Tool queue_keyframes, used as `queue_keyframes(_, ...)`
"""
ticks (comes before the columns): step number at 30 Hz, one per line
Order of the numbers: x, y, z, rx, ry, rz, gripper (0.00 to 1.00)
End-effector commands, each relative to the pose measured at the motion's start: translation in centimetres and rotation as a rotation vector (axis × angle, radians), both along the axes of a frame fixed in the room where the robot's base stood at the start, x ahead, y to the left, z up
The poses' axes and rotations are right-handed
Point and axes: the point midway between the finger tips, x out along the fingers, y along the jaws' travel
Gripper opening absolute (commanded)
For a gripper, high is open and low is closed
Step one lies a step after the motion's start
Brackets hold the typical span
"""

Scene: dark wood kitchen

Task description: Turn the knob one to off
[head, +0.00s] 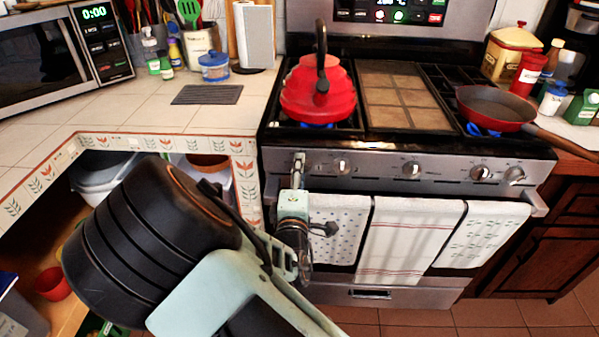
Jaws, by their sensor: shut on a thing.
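The stove front carries a row of silver knobs. The leftmost knob (299,159) is at the left end of the panel, partly covered by my gripper (298,178). My gripper reaches up to that knob from below and is shut on it. The exact finger contact is small and partly hidden. Other knobs sit to the right, including the second knob (341,166), the middle knob (411,170) and the far right knob (514,176). Blue flame shows under the red kettle (318,92) at the left of the stove and under the red pan (494,106) at the right.
Towels (405,240) hang on the oven handle, just right of my gripper. The tiled counter edge (243,170) is close on the left. An open shelf with pots (97,178) lies behind my arm. The floor (500,318) at the front right is clear.

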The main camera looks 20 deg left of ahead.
Motion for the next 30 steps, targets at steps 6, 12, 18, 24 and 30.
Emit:
queue_keyframes(6,0.00,-0.02,-0.06,0.202,0.049,0.000,0.09)
queue_keyframes(12,0.03,-0.09,0.07,0.389,0.093,-0.001,0.09)
queue_keyframes(18,0.04,-0.12,0.13,0.574,0.138,0.000,0.09)
queue_keyframes(24,0.06,-0.24,0.19,0.759,0.181,0.000,0.09)
queue_keyframes(30,0.08,-0.30,0.22,0.943,0.225,0.001,0.09)
